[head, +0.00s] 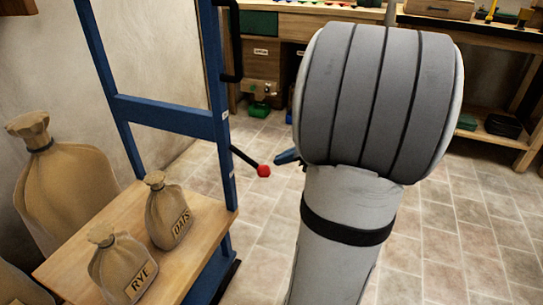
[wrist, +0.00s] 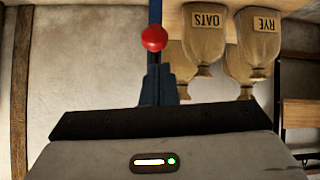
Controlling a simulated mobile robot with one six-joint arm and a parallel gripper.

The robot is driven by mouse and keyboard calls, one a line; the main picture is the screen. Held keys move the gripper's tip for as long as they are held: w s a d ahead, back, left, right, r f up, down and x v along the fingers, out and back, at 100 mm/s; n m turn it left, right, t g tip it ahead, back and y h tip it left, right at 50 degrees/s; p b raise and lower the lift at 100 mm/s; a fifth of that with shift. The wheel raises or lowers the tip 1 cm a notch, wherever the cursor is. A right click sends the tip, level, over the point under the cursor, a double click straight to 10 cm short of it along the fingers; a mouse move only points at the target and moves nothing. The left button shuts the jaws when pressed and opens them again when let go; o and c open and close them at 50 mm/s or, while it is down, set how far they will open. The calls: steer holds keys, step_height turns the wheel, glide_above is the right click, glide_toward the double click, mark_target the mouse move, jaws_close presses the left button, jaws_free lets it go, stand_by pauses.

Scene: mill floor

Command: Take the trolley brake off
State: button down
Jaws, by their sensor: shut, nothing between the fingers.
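The trolley has a blue frame (head: 165,116) and a wooden deck (head: 75,245). Its brake lever, a black rod with a red knob (head: 264,171), juts from the blue post and slopes down to the right in the head view. My gripper (head: 284,158) is just right of the knob, mostly hidden behind my forearm. In the wrist view, the red knob (wrist: 154,38) stands just beyond the tips of my gripper (wrist: 158,72). The fingers are together and empty. I cannot tell if they touch the knob. The rod is largely hidden behind the knob there.
An oats sack (head: 168,215) and a rye sack (head: 123,268) stand on the deck. A larger sack (head: 62,180) is at the left by the wall. Workbenches (head: 285,25) line the back. The tiled floor (head: 450,230) is clear at right.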

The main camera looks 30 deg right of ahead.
steer(key=s+d+f+p, duration=0.1)
steer(key=s+d, duration=0.2)
steer(key=s, duration=0.2)
steer(key=shift+d, duration=0.25)
steer(key=a+r+m+g+h+p, duration=0.1)
steer(key=a+r+m+g+p, duration=0.4)
steer(key=a+r+p, duration=1.4)
steer(key=s+a+r+m+h+p, duration=0.1)
steer(key=s+a+r+h+p, duration=0.1)
steer(key=r+p, duration=0.7)
steer(key=s+a+r+m+g+h+p, duration=0.1)
steer(key=s+a+r+m+h+p, duration=0.1)
steer(key=r+p, duration=0.7)
steer(key=shift+s+a+r+h+p, duration=0.15)
steer(key=shift+s+a+h+p, duration=0.45)
steer(key=shift+a, duration=0.5)
